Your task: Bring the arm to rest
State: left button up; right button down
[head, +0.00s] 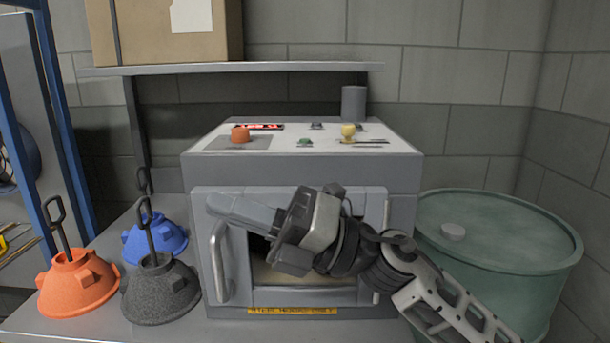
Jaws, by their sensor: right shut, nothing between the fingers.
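My right arm comes in from the lower right, across the front of a grey oven-like box (400,172). My right gripper (215,207) points left. Its fingers are together with nothing between them. They are in front of the box's door, near the top of the curved handle (218,265). I cannot tell whether they touch the door. The arm hides much of the door's window. My left gripper is not in view.
Orange (78,287), dark grey (160,290) and blue (168,240) hoods with loop handles stand on the bench at left. A green drum (510,235) is at right. A shelf (290,68) with a cardboard box (165,30) is above. Small items, including an orange knob (240,133), are on the box's top.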

jog(key=w+d+f+m+t+h, duration=0.2)
jog(key=d+f+m+t+h, duration=0.45)
jog(key=f+m+t, duration=0.6)
jog(key=w+d+f+m+t+h, duration=0.2)
jog(key=d+f+m+t+h, duration=0.6)
jog(key=m, duration=0.9)
jog(key=s+d+f+m+g+h, duration=0.1)
jog(key=s+d+f+m+g, duration=0.1)
jog(key=s+f, duration=0.3)
jog(key=s+d+f+m+g+h, duration=0.2)
jog(key=s+d+f+m+g, duration=0.1)
jog(key=f, duration=0.7)
jog(key=s+d+f+m+g+h, duration=0.1)
jog(key=s+d+f+m+g, duration=0.1)
jog(key=s+f+m+g, duration=0.3)
jog(key=s+f, duration=0.3)
jog(key=shift+s+d+f+h, duration=0.2)
jog(key=shift+s+d+h, duration=0.05)
jog(key=shift+d+h, duration=0.15)
